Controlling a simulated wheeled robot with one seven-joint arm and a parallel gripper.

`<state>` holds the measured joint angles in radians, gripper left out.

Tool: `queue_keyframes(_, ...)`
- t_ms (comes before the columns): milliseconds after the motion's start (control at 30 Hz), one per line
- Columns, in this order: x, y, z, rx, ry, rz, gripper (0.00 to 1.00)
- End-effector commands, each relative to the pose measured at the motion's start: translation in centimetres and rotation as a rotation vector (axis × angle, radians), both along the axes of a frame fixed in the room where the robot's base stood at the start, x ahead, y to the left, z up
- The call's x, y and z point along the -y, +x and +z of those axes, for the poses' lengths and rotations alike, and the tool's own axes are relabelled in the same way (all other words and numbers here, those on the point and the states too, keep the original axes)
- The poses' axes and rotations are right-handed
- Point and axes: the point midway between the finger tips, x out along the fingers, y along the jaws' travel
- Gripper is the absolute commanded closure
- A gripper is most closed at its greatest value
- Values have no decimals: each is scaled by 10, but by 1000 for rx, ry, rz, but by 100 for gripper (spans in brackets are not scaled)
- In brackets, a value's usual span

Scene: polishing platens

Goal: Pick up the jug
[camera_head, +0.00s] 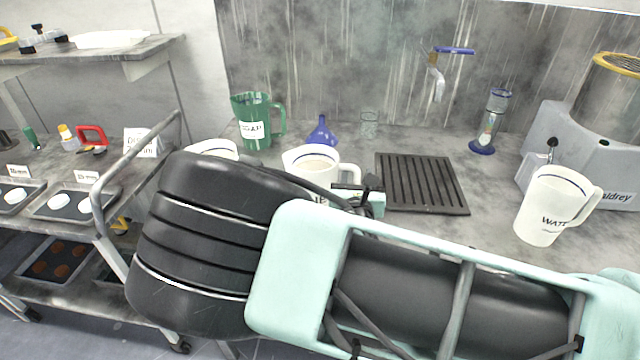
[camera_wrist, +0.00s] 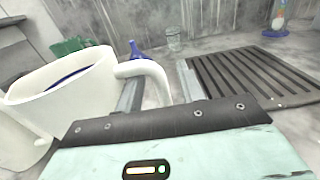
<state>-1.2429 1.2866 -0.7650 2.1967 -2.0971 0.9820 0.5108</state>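A white jug (camera_head: 310,165) with a dark line inside its rim stands on the counter in the middle, its lower part hidden behind my arm. In the wrist view the same white jug (camera_wrist: 70,95) fills the left side, its handle (camera_wrist: 152,73) curving towards the right. My gripper (camera_head: 360,190) is at the handle side of this jug. In the wrist view my gripper (camera_wrist: 159,85) has one grey finger inside the handle loop and one outside it. The fingers look apart, with a gap beside the handle.
Another white jug (camera_head: 211,149) is partly hidden at left. A green jug (camera_head: 256,122) and blue funnel (camera_head: 321,133) stand behind. A dark drain grate (camera_head: 420,182) lies right of the gripper. A white WATER jug (camera_head: 553,207) stands farther right beside a grey machine (camera_head: 570,135).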

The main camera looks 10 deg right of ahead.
Motion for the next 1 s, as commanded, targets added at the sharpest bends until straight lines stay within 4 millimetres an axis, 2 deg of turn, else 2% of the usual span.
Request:
queue_keyframes(100,3,7,0,-1,-1,0,62)
queue_keyframes(300,2,8,0,-1,-1,0,62)
queue_keyframes(333,2,8,0,-1,-1,0,64)
queue_keyframes(467,2,7,0,-1,-1,0,100)
queue_keyframes(1000,2,7,0,-1,-1,0,100)
